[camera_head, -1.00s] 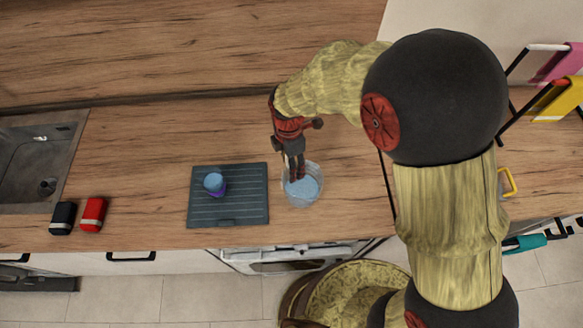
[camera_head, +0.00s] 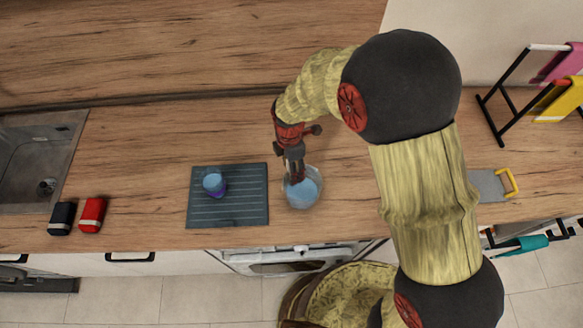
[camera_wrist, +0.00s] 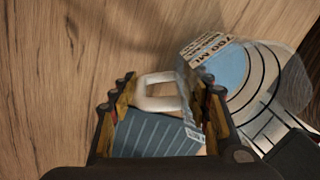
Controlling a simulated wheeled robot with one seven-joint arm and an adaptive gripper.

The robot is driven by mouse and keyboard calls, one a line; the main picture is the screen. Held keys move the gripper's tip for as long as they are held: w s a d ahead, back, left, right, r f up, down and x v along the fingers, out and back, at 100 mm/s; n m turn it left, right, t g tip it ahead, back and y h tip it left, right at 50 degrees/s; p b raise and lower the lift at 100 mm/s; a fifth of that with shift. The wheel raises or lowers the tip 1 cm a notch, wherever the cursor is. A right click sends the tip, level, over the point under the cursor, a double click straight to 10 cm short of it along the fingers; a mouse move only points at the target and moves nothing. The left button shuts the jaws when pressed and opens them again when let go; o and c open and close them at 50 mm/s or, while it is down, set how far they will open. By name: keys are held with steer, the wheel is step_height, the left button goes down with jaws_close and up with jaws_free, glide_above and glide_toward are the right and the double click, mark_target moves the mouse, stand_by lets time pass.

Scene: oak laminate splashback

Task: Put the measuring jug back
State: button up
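The clear measuring jug (camera_head: 305,190) shows bluish contents and stands on the wooden counter, just right of the dark ribbed mat (camera_head: 250,205). In the wrist view the jug (camera_wrist: 232,72) is at the upper right, with printed volume marks and a pale loop handle (camera_wrist: 155,92). My gripper (camera_head: 296,180) reaches down over the jug's rim side. In the wrist view my gripper's fingers (camera_wrist: 163,105) are apart, with the handle between them and a gap at the left finger. Contact on the right side cannot be told.
A blue-purple cup (camera_head: 214,183) stands on the mat. Black (camera_head: 62,218) and red (camera_head: 92,214) containers stand at the left near the sink (camera_head: 35,160). A grey board with a yellow handle (camera_head: 490,185) lies right, below a towel rack (camera_head: 505,105). The counter behind the mat is clear.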

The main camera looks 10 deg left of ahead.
steer(key=o, duration=0.4)
steer(key=shift+r, duration=0.1)
steer(key=r, duration=0.4)
steer(key=r+p, duration=0.1)
steer(key=r, duration=0.7)
steer(key=shift+w+a+r, duration=0.1)
steer(key=shift+w+a, duration=0.1)
steer(key=shift+w, duration=0.15)
